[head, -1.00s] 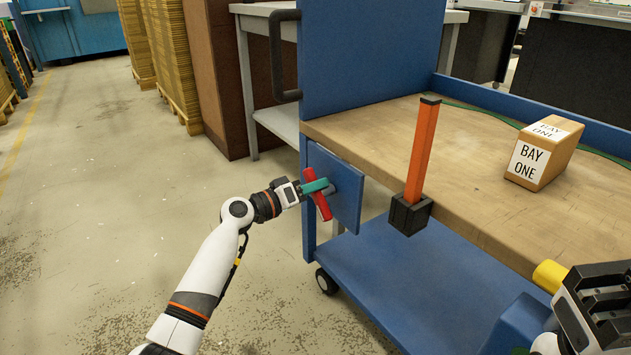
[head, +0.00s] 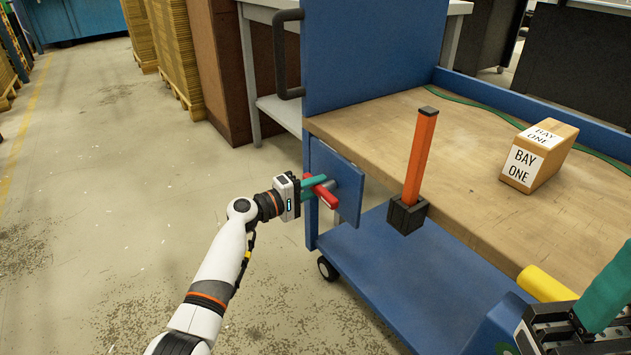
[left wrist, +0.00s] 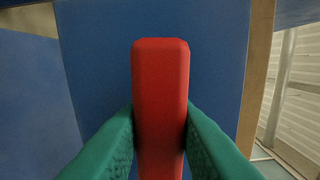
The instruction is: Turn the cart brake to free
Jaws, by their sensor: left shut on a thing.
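The cart brake is a red bar handle (head: 328,197) on a short grey shaft. It stands out from a blue plate (head: 348,182) at the near left end of the cart. The bar is tilted in the head view. My left gripper (head: 314,183) is shut on the bar. In the left wrist view the red bar (left wrist: 160,85) stands upright between the two green fingers, which press on its sides. My right gripper (head: 600,300) is partly in view at the lower right, with a green finger showing. Its other finger is not clear.
The blue cart has a wooden top (head: 455,175) and a lower blue shelf (head: 370,270). An orange post (head: 420,155) in a black block stands at the top's near edge. A "BAY ONE" box (head: 540,155) sits on top. A yellow cylinder (head: 545,284) is near my right gripper. Floor at left is clear.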

